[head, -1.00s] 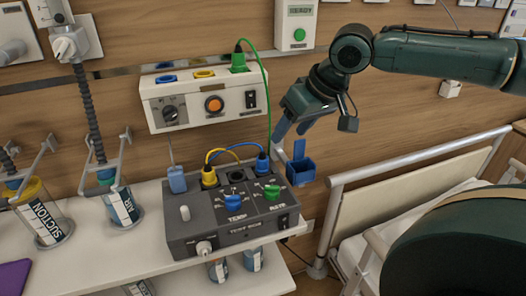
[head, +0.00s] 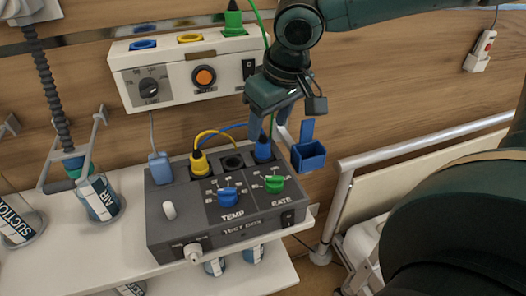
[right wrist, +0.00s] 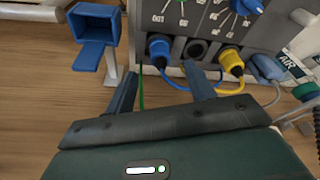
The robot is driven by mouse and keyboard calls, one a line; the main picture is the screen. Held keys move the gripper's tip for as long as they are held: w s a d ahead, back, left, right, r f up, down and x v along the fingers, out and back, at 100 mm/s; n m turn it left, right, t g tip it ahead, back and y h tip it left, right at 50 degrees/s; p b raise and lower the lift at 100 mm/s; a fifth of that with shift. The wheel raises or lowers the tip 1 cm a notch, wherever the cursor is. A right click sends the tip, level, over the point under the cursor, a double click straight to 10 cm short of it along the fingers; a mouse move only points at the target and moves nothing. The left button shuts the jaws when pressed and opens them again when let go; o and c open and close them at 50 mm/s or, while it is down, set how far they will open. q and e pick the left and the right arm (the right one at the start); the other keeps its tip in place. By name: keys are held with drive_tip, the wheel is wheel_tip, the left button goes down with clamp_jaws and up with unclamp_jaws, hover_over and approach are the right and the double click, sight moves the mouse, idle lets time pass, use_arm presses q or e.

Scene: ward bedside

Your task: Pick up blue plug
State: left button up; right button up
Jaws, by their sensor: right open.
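The blue plug (head: 263,148) stands in the right socket at the back of the grey test box (head: 180,228), with a blue cable running from it. In the right wrist view the blue plug (right wrist: 159,47) shows just beyond the fingertips, roughly between them. My right gripper (head: 271,124) is open and empty, above and close to the plug; it also shows in the right wrist view (right wrist: 160,72). I cannot tell whether a finger touches the plug. My left gripper is not in view.
A yellow plug (head: 199,163) and an empty socket (head: 233,162) are to the plug's left. A blue holder (head: 308,156) is close on the right. A green cable (right wrist: 141,92) hangs near the fingers. A white wall unit (head: 190,78) is above; a bed rail (head: 420,143) is at right.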

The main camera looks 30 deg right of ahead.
sight(265, 137)
drive_tip(key=b+x, duration=0.1)
drive_tip(key=x, duration=0.4)
drive_tip(key=shift+s+f, duration=0.1)
drive_tip(key=shift+s, duration=0.05)
drive_tip(key=shift+f, duration=0.2)
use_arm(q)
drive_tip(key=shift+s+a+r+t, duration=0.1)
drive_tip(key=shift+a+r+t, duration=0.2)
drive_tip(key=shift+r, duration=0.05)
use_arm(e)
drive_tip(key=shift+c, duration=0.3)
drive_tip(key=c, duration=1)
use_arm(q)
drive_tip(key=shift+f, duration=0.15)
use_arm(e)
drive_tip(key=shift+r, duration=0.1)
